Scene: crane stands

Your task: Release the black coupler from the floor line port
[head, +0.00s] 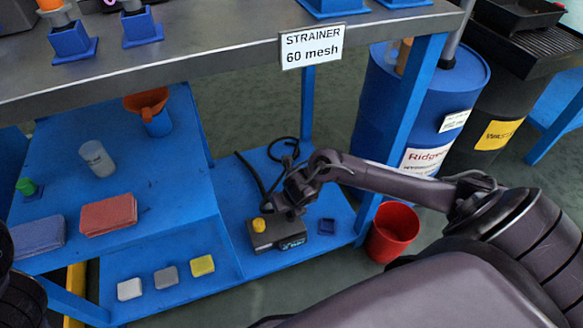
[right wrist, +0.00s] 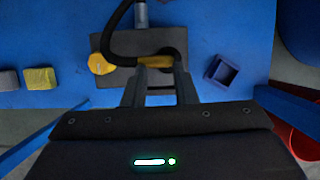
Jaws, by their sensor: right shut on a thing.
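The floor line port is a dark block (head: 278,234) with a yellow knob (head: 258,225), on the lower blue shelf; it also shows in the right wrist view (right wrist: 125,80). A black hose curves down to the block and ends at the black coupler, whose yellow band (right wrist: 155,62) shows between my right fingers. My right gripper (head: 288,207) reaches down over the block and is shut on the coupler at this band. The coupler sits at the block; the fingers hide its lower part. My left gripper is out of view.
A small blue square holder (head: 327,226) stands right of the block, and a red bucket (head: 393,232) on the floor beyond. Grey and yellow sponges (head: 202,266) lie to the left. A table leg (head: 398,120) and the worktop edge are near my right arm.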

